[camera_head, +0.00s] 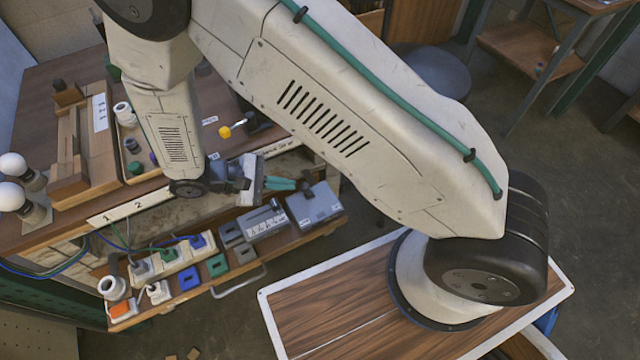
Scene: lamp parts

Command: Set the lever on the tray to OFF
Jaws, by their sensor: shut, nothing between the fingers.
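A lever with a yellow knob (226,132) stands on the brown worktable, its dark base partly hidden behind my arm. Small white labels lie near it, too small to read, so I cannot tell which setting it is at. A shallow wooden tray (147,176) with small parts is to its left; the lever appears beside this tray, not in it. My gripper (290,185) has teal fingers and is shut and empty. It is in front of the lever, at the table's front edge above the open drawer, apart from the knob.
The open drawer (332,229) holds a power strip (165,262), coloured blocks, a grey slider box (262,222) and a grey box (314,204). White bulbs (12,165) stand at the table's left. A wooden holder (75,150) stands beside the tray. My arm covers the table's right side.

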